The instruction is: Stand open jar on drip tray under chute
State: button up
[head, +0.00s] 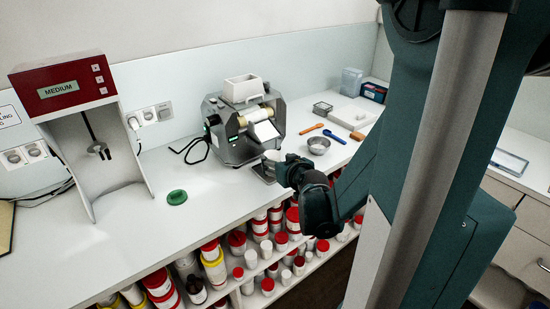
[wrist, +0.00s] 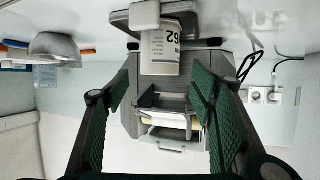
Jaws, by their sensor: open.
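The white jar (head: 273,155) stands on the small drip tray (head: 262,174) at the front of the grey mill (head: 240,140), below its white chute (head: 266,131). The wrist view is upside down; there the jar (wrist: 160,48) shows a printed label with "62" and its base meets the tray (wrist: 118,19). My gripper (head: 286,170) is beside the jar in the head view. In the wrist view my gripper (wrist: 161,88) has its green-padded fingers spread wide, with the jar beyond the fingertips and apart from them. The jar's mouth is too small to make out.
A metal bowl (head: 318,145), an orange spatula (head: 311,129) and a blue spatula (head: 334,136) lie right of the mill. A green round piece (head: 177,197) lies left on the counter, near a red-topped mixer (head: 66,83). The counter between is mostly clear.

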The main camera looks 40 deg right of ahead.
jog(key=shift+p+v, duration=0.6)
jog(key=shift+v, duration=2.05)
jog(key=s+a+r+n+g+y, duration=0.1)
jog(key=a+r+y, duration=0.1)
jog(key=a, duration=0.7)
jog(key=s+a+r+n+g+y, duration=0.1)
jog(key=a+y, duration=0.1)
jog(key=a, duration=0.7)
jog(key=s+a+r+n+g, duration=0.1)
jog(key=s+a+g, duration=0.3)
jog(key=s+a, duration=0.8)
jog(key=s+r, duration=0.1)
jog(key=s, duration=0.1)
jog(key=shift+s+r+n, duration=0.25)
jog(key=shift+r+n, duration=0.05)
jog(key=shift+r, duration=0.05)
